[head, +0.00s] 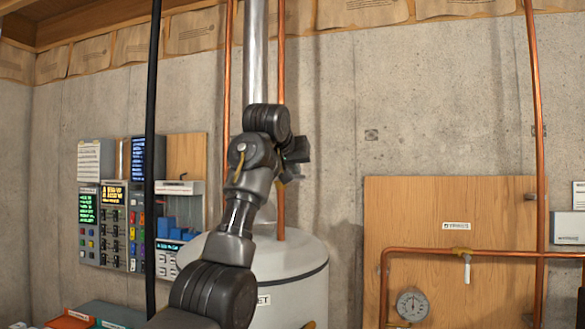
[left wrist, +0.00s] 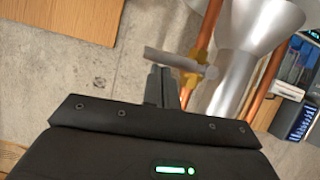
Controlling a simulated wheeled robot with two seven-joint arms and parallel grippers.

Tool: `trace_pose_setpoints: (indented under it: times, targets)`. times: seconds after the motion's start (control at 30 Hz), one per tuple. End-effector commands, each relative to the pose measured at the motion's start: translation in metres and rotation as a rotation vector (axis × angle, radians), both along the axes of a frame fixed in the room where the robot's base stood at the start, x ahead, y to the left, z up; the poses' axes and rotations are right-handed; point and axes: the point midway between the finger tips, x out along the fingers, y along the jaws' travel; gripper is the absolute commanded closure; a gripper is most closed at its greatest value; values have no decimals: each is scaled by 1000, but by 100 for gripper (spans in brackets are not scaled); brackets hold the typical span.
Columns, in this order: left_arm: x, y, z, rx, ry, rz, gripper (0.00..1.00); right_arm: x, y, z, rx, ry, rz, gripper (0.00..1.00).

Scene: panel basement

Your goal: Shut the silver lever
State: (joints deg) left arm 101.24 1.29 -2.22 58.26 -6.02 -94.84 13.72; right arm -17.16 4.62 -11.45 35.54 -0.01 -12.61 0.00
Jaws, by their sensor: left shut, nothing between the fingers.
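A silver lever (left wrist: 178,62) sits on a brass valve (left wrist: 197,75) on a copper pipe in the left wrist view. It sticks out crosswise to the pipe. My left gripper (left wrist: 160,80) is shut and empty, its fingertips right at the lever; I cannot tell whether they touch it. In the head view my left gripper (head: 294,158) is beside the right-hand copper pipe above the tank, and my arm hides most of the valve area. My right gripper is not in view.
A white tank (head: 300,275) stands behind my arm. A wooden board (head: 430,215) at right carries copper pipe, a pale handle (head: 467,268) hanging down and a round gauge (head: 412,305). Control panels (head: 115,225) are at left. A black vertical pipe (head: 152,120) stands left of my arm.

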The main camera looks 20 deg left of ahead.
Motion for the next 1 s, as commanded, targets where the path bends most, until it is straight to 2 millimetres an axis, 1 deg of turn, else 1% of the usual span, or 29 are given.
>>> trace_pose_setpoints:
  times: [0.17, 0.47, 0.5, 0.53, 0.6, 0.8, 1.0]
  targets:
    - [1, 0, 8, 0, 0, 0, 100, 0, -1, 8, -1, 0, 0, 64]
    - [5, -1, 46, 0, 1, -2, 100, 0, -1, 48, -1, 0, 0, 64]
    - [3, -1, 44, 1, -1, -3, 100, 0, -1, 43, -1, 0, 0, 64]
    - [-3, -2, 40, 1, -3, -3, 100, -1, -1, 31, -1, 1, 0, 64]
    - [-15, -3, 44, 1, -4, -4, 100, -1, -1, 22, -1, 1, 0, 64]
    - [-48, -6, 60, 0, -3, -4, 100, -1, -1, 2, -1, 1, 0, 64]
    - [-73, -8, 74, 0, -2, -3, 100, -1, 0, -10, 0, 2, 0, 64]
